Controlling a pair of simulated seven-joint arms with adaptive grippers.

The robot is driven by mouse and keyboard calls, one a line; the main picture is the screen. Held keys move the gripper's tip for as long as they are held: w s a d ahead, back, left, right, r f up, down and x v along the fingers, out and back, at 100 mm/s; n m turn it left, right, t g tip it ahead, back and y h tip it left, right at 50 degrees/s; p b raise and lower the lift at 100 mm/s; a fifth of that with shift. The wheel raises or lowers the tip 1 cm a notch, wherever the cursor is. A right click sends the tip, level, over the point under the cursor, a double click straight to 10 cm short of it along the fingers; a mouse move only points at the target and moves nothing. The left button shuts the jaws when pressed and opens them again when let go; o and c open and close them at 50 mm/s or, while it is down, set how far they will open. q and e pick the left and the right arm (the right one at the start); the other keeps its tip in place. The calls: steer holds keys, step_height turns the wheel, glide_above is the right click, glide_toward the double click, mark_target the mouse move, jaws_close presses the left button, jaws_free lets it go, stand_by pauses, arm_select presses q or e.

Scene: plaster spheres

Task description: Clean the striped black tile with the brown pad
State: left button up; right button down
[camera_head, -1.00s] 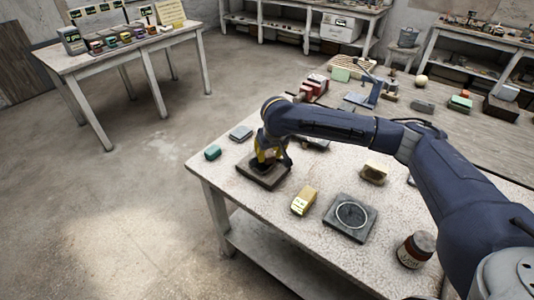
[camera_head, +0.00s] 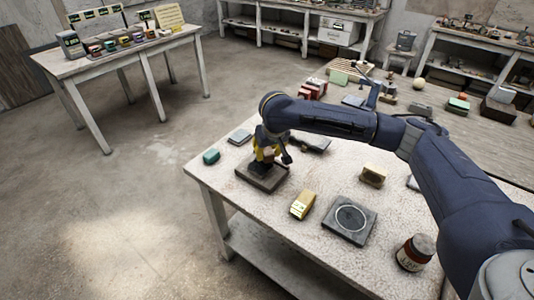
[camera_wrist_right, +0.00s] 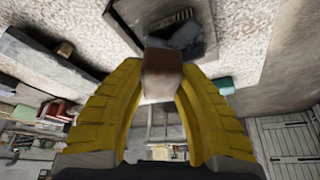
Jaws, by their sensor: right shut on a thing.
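My right gripper (camera_head: 268,157) has yellow fingers and is shut on a brown pad (camera_wrist_right: 162,72), a small block between the fingertips in the wrist view. In the head view the gripper is over a dark tile (camera_head: 262,181) near the table's left corner. The wrist view shows the same tile (camera_wrist_right: 205,46) beyond the pad, with a brownish border and a dark, uneven grey middle. I cannot make out stripes on it. The pad appears just above the tile, but contact is not clear. My left gripper is not in view.
A grey tile with a pale ring (camera_head: 350,219), a yellow block (camera_head: 302,205), a tan block (camera_head: 373,175) and a dark-lidded jar (camera_head: 414,253) stand on the speckled table.

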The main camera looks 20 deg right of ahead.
steer(key=shift+r, duration=2)
